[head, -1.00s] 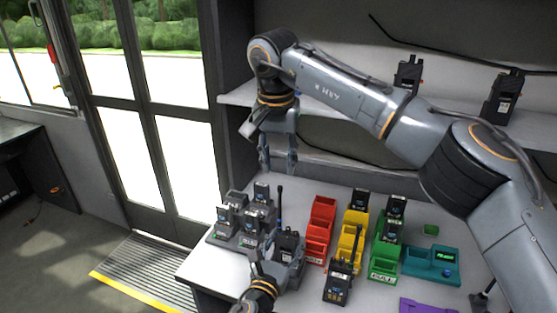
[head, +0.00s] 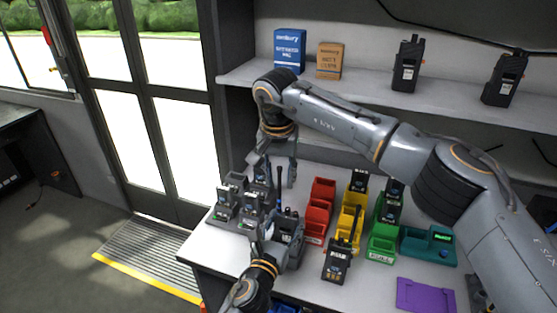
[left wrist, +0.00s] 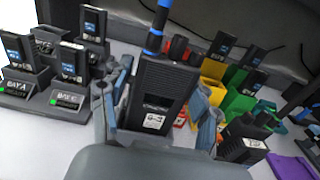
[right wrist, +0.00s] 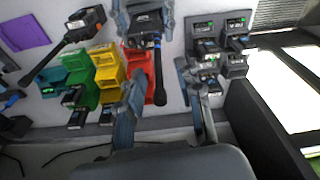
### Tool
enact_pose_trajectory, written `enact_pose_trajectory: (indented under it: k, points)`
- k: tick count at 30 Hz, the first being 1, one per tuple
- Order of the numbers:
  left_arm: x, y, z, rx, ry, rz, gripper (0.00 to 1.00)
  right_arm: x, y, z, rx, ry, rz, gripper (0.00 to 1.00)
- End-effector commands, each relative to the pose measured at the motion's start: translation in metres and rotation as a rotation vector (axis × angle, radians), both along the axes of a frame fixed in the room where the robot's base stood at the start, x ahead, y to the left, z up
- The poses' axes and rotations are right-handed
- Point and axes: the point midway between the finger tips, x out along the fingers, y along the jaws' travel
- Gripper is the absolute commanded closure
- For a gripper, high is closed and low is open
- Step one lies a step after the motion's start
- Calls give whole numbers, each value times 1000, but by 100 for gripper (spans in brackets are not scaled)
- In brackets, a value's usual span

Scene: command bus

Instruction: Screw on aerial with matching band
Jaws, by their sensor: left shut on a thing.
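A black radio (left wrist: 160,92) stands between the fingers of my left gripper (left wrist: 165,112), which is shut on its body. A black aerial with blue bands (left wrist: 154,40) rises from the radio's top. In the head view this aerial (head: 280,185) stands upright below my right gripper (head: 276,172). In the right wrist view the aerial (right wrist: 158,72) points toward me, between the two open fingers but apart from them. Whether it is fully seated is hidden.
Shelf radios (head: 407,65) stand behind.

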Motion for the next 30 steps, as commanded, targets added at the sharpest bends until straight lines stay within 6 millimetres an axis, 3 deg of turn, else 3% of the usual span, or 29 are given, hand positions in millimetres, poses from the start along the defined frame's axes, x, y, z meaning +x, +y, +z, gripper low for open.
enact_pose_trajectory:
  k: [6,15,21,30]
  points:
    - [0,-1,1,-1,-1,-2,100,2,0,-16,0,0,0,65]
    - [0,-1,0,-1,-1,-2,100,3,0,-18,0,0,0,65]
    - [0,-1,0,-1,-1,-2,100,3,0,-17,0,0,0,100]
    - [0,-1,0,-1,-1,-2,100,2,0,-17,-1,1,-73,100]
